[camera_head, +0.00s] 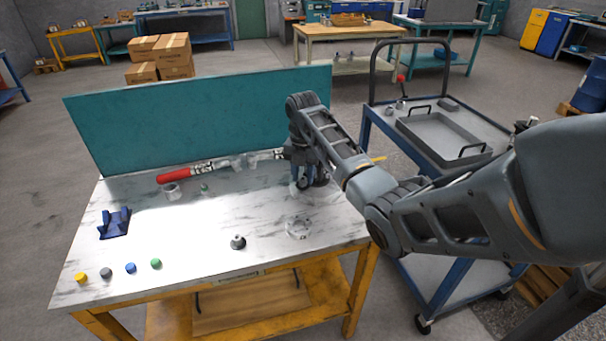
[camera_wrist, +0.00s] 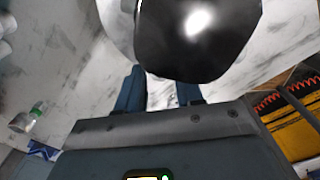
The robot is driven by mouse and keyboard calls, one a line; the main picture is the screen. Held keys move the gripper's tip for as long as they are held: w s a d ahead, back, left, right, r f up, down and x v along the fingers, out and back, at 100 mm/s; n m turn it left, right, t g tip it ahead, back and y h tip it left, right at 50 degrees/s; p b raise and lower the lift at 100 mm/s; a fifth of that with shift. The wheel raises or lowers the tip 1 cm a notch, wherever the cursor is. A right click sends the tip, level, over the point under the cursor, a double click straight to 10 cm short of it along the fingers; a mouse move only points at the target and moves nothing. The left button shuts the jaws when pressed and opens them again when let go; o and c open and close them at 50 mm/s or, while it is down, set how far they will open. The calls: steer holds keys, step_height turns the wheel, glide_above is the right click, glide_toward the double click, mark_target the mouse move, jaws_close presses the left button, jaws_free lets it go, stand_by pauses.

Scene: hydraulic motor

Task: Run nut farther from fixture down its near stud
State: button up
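My gripper (camera_head: 301,178) is low over the right part of the bench, pointing down beside a small dark rounded part (camera_head: 320,178). In the wrist view my gripper's two blue fingers (camera_wrist: 160,92) stand apart with a gap between them. The nut, the stud and the fixture's contact with my gripper cannot be made out. A blue cradle-like block (camera_head: 115,224) sits at the bench's left side.
The marbled bench (camera_head: 200,225) has a teal back panel (camera_head: 200,118). A red-handled tool (camera_head: 174,177) lies near it. A metal ring (camera_head: 298,228), a dark knobbed part (camera_head: 238,242) and several coloured caps (camera_head: 130,268) are in front. A cart (camera_head: 440,135) stands right.

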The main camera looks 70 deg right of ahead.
jaws_close()
steer(key=shift+m, duration=1.3)
steer(key=shift+o, duration=0.2)
jaws_free()
steer(key=shift+r, duration=1.8)
steer(key=o, duration=0.6)
steer(key=shift+c, duration=0.2)
